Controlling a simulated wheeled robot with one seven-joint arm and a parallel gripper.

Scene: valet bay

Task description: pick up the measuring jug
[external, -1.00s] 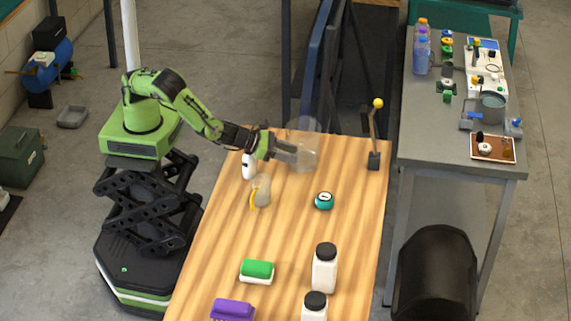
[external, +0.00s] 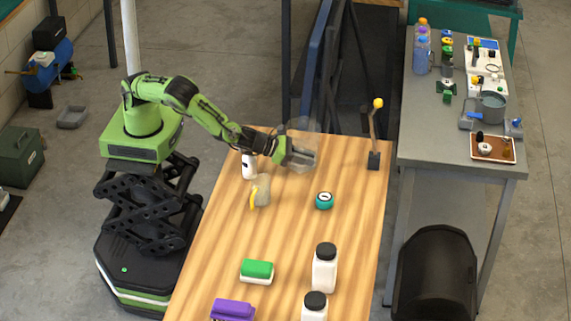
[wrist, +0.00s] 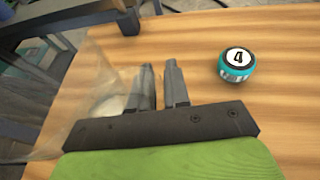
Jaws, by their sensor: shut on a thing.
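The measuring jug (external: 299,133) is a large clear vessel at the far end of the wooden table, faint against the background. In the wrist view its see-through wall (wrist: 75,105) fills the left side, with a pale patch low inside it. My gripper (external: 304,157) is at the jug, its fingers overlapping the jug's clear body. In the wrist view the two grey fingers (wrist: 160,75) are close together, shut on part of the jug. The exact contact is hard to see through the clear wall. I cannot tell whether the jug's base touches the table.
On the table (external: 225,250) are a small greyish cup with yellow (external: 262,189), a white container (external: 249,166), a yellow-knobbed lever (external: 375,140), black-capped bottles (external: 324,270), and green (external: 257,269) and purple (external: 233,309) blocks.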

